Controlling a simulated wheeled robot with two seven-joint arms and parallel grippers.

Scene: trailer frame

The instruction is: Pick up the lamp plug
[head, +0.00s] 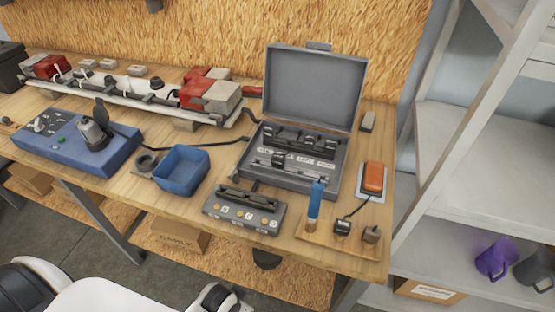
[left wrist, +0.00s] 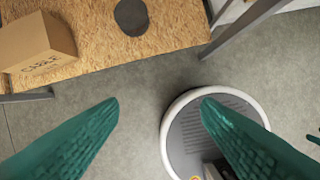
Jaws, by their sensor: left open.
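An orange lamp (head: 373,178) lies on a pale plate at the right end of the workbench in the head view. A black cable runs from it to a small dark plug (head: 342,227) on a wooden board (head: 322,240) at the front right edge. A second small dark connector (head: 370,235) sits just right of that plug. My left gripper (left wrist: 160,102) shows in the left wrist view with its two teal fingers wide apart and nothing between them. It is over the floor, away from the plug. My right gripper cannot be made out.
A blue-handled tool (head: 316,198) stands beside the plug, with a grey switch block (head: 245,209) to its left. An open grey case (head: 300,155) is behind. A blue bin (head: 181,170) and blue box (head: 75,143) stand further left. Metal shelving (head: 470,150) rises at right.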

